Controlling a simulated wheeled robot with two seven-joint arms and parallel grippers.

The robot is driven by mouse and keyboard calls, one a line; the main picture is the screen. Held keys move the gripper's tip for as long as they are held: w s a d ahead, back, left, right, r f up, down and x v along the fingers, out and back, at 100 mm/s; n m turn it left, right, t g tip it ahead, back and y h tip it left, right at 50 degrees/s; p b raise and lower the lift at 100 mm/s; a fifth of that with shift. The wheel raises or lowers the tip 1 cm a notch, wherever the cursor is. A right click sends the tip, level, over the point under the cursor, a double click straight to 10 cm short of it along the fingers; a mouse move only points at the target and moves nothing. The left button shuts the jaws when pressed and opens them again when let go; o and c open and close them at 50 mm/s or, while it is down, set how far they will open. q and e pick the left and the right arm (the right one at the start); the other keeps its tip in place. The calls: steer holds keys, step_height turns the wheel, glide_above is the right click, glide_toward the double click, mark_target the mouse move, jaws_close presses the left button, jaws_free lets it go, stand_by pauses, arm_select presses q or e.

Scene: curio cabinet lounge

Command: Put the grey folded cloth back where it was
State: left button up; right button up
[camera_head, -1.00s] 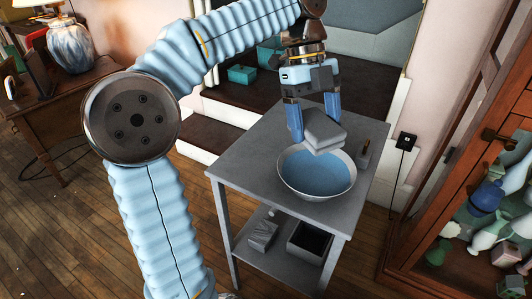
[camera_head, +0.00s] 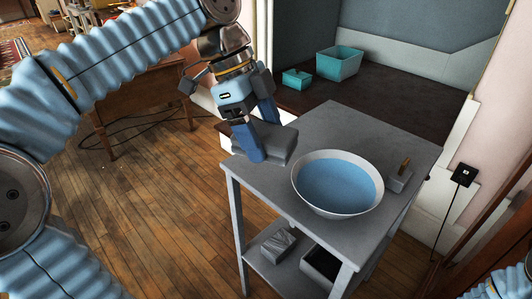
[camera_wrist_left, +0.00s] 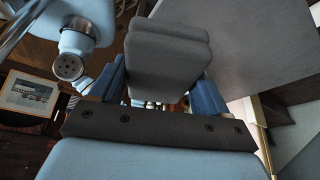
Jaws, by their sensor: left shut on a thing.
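The grey folded cloth (camera_head: 282,146) is a thick, soft-edged grey block. My left gripper (camera_head: 262,138) is shut on it, with a blue finger on each side. In the head view it is at the left corner of the grey table (camera_head: 325,125), left of the bowl and apart from it. Whether it touches the tabletop I cannot tell. In the left wrist view the cloth (camera_wrist_left: 168,62) sits between the fingers, with the tabletop (camera_wrist_left: 255,45) to its right. The white bowl (camera_head: 299,192) with a blue inside stands on the table. My right gripper is not in view.
A small grey block with a brownish upright part (camera_head: 399,180) stands right of the bowl. The table's lower shelf holds a grey wrapped-looking block (camera_head: 278,243) and a dark open box (camera_head: 318,262). Teal boxes (camera_head: 340,64) stand on the dark ledge behind. The table's back part is clear.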

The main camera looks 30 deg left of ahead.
arm_select(q)
steer(key=w+f, duration=0.2)
steer(key=w+a+f, duration=0.1)
steer(key=w+f, duration=0.1)
steer(key=w, duration=0.1)
steer(key=w+a+f, duration=0.1)
steer(key=w+f, duration=0.1)
steer(key=f, duration=0.1)
steer(key=shift+w, duration=0.4)
steer(key=shift+w+a+f+b, duration=0.1)
steer(key=shift+f+b, duration=0.05)
steer(key=shift+f, duration=0.75)
steer(key=shift+w+f+b, duration=0.1)
steer(key=shift+f+b, duration=0.05)
steer(key=shift+f, duration=0.7)
steer(key=shift+f, duration=0.15)
steer(key=o, duration=1.4)
